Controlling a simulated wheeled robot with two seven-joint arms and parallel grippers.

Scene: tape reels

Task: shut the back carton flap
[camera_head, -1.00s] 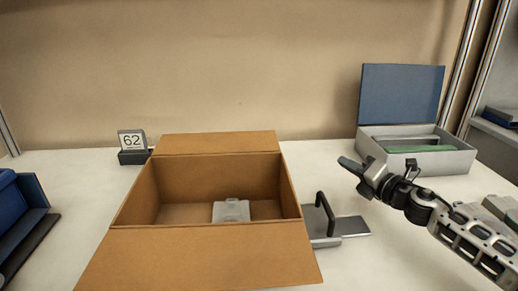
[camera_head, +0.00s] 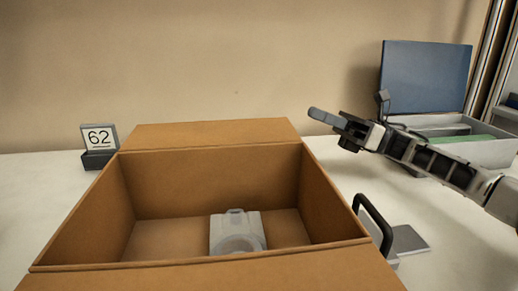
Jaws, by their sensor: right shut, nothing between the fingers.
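An open cardboard carton (camera_head: 125,210) stands on the table in the head view. Its back flap (camera_head: 210,134) is folded outward, away from the opening, and lies behind the back wall. The front flap (camera_head: 230,277) is also folded outward, toward me. A pale, translucent tape reel case (camera_head: 237,232) rests on the carton floor. My right gripper (camera_head: 312,112) is shut and empty, pointing left. It is just right of the back flap's right end in the picture and appears apart from it. My left gripper is not in view.
A grey box (camera_head: 490,151) with a raised blue lid (camera_head: 425,76) stands at the back right, behind my right arm. A tape dispenser-like tool with a black handle (camera_head: 374,222) sits right of the carton.

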